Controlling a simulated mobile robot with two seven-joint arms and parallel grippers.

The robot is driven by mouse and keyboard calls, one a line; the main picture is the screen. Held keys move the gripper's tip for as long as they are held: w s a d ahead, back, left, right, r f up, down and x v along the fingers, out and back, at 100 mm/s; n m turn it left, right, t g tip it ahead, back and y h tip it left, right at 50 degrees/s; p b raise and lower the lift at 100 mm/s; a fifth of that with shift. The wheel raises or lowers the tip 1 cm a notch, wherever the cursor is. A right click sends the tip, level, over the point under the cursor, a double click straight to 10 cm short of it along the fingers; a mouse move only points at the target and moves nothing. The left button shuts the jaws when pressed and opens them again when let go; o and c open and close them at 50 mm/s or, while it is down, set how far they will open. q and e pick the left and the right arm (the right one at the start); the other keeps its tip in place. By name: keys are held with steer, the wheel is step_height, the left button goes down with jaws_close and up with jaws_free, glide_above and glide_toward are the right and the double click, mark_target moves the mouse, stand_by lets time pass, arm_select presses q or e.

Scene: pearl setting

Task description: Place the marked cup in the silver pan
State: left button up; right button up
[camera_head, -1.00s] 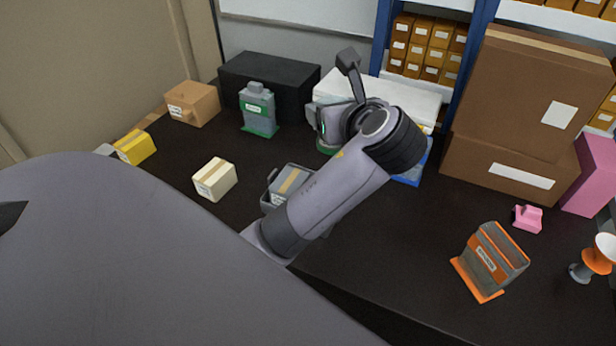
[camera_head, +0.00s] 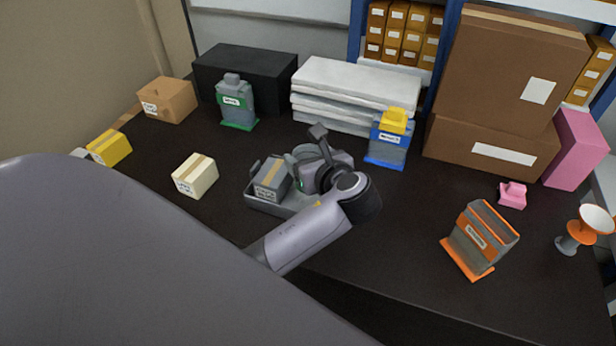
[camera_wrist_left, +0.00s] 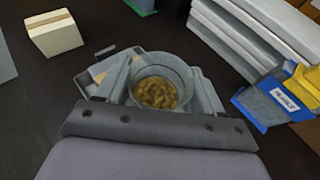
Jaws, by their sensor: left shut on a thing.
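My left gripper (camera_head: 304,172) is shut on a cup, at the right part of the silver pan in the head view. The cup (camera_wrist_left: 158,88) is round, with a pale clear-looking rim and brown lumpy contents, and sits between the fingers in the left wrist view. In the head view the gripper mostly hides it. The silver pan (camera_head: 262,203) is a shallow grey tray holding a grey box with a tan strip (camera_head: 270,177) in its left part. I cannot tell whether the cup touches the pan floor. My right gripper is out of view.
A cream box (camera_head: 195,176) stands left of the pan. Behind are a green-based dispenser (camera_head: 236,100), a white stack (camera_head: 352,92) and a blue-based holder (camera_head: 389,140). An orange-based holder (camera_head: 480,240) stands at right. The dark table (camera_head: 400,230) is clear between.

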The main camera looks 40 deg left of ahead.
arm_select(q)
step_height(320, 180, down, 5)
steer(key=shift+r+b, duration=0.15)
steer(key=shift+b, duration=0.25)
steer(key=shift+f, duration=0.25)
steer(key=o, duration=0.8)
steer(key=shift+r, duration=0.1)
